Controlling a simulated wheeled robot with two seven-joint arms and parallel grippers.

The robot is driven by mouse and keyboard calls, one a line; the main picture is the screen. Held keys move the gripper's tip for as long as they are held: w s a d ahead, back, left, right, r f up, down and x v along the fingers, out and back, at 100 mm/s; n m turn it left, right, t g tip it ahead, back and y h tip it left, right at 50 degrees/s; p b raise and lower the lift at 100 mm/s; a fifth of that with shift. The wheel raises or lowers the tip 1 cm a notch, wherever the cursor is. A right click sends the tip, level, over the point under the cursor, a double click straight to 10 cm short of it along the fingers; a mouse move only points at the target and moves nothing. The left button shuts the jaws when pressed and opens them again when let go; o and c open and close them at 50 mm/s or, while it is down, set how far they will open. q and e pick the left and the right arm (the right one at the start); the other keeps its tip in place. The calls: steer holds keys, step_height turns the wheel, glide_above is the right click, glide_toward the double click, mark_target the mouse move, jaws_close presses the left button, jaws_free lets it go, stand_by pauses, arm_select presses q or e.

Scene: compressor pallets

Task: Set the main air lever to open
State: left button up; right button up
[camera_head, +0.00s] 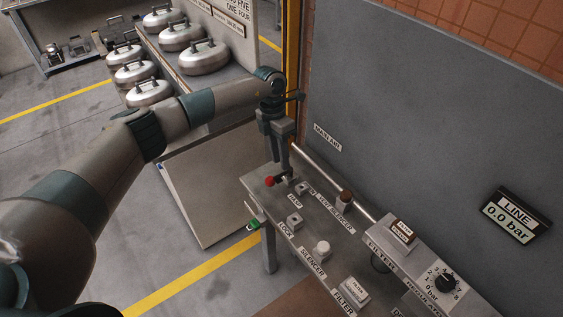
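A small lever with a red knob (269,182) sits at the far left end of the grey bench. Its short arm runs right from the knob to a small fitting under my gripper. A "MAIN AIR" label (327,138) is on the grey wall panel behind and to the right. My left gripper (285,167) points down just above the lever's fitting, right of the red knob. Its fingers look close together, but I cannot tell whether they are open or shut, or touch the lever. My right gripper is out of view.
The bench carries a silencer (322,249), a filter block (355,291) and a regulator dial (446,282). A pipe (335,180) runs along the wall. A gauge (515,215) reads "LINE 0.0 bar". Several silver pots (204,57) stand on a shelf at the back left.

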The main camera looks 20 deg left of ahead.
mark_target(279, 176)
arm_select(q)
steer(key=shift+s+d+f+p, duration=0.15)
steer(key=shift+f+p, duration=0.1)
steer(key=shift+f, duration=0.7)
steer(key=shift+s+d+f+p, duration=0.1)
steer(key=shift+d+f+p, duration=0.1)
steer(key=shift+f, duration=0.7)
jaws_close()
steer(key=shift+w, duration=0.1)
